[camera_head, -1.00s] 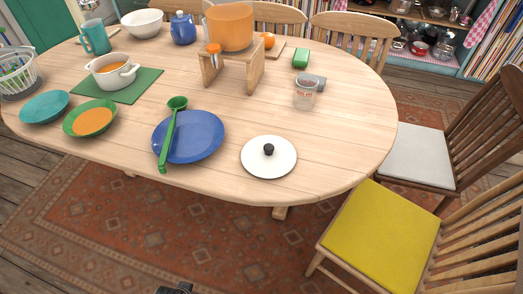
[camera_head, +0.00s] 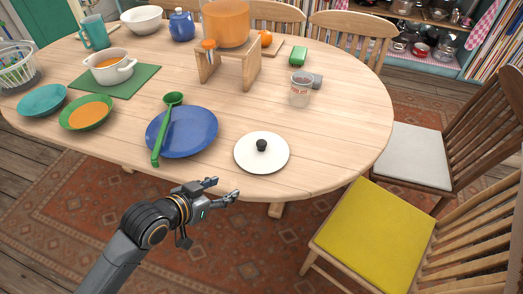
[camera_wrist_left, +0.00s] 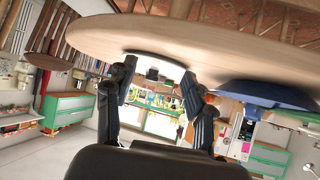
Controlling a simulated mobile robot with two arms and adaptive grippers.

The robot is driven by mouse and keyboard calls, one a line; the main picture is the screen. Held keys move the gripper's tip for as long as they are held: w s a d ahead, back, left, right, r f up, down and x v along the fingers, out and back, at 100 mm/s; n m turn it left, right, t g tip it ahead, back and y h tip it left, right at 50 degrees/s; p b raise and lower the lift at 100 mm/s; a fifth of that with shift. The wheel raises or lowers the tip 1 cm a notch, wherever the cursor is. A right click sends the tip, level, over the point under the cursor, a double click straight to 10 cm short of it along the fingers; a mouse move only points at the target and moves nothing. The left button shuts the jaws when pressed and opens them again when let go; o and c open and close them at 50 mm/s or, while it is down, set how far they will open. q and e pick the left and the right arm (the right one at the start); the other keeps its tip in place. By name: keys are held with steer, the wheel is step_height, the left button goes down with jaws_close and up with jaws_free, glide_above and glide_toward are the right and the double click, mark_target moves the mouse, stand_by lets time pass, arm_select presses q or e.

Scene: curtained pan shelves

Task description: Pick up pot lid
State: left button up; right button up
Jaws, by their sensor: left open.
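The pot lid (camera_head: 272,161) is a white disc with a black knob (camera_head: 261,145) on top. It lies flat near the front edge of the wooden table, right of the blue plate. My left gripper (camera_head: 224,190) is open and empty, just off the table's front edge, below and left of the lid in the head view. In the left wrist view the lid (camera_wrist_left: 148,60) shows edge-on beyond the two open fingers (camera_wrist_left: 155,85), with its dark knob between them. The gripper does not touch the lid. My right gripper is not in view.
The blue plate (camera_head: 200,134) with a green ladle (camera_head: 163,140) on it lies left of the lid. A clear cup (camera_head: 301,92) stands behind the lid. A chair with a yellow cushion (camera_head: 374,231) is at the right. The tabletop (camera_head: 335,150) right of the lid is clear.

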arm_select(q)
steer(key=m+t+h, duration=0.1)
steer(key=h, duration=0.1)
glide_toward(258, 145)
steer(key=s+a, duration=0.2)
steer(key=shift+s+a+r, duration=0.25)
steer(key=shift+s+a, duration=0.15)
steer(key=shift+w+d+r, duration=0.1)
steer(key=shift+w+d, duration=0.05)
steer(key=shift+w, duration=0.15)
steer(key=x, duration=0.8)
steer(key=shift+d+r, duration=0.1)
steer(key=shift+r, duration=0.1)
steer(key=shift+d+x, duration=0.2)
steer(key=shift+x, duration=2.5)
steer(key=shift+s+r, duration=0.15)
jaws_close()
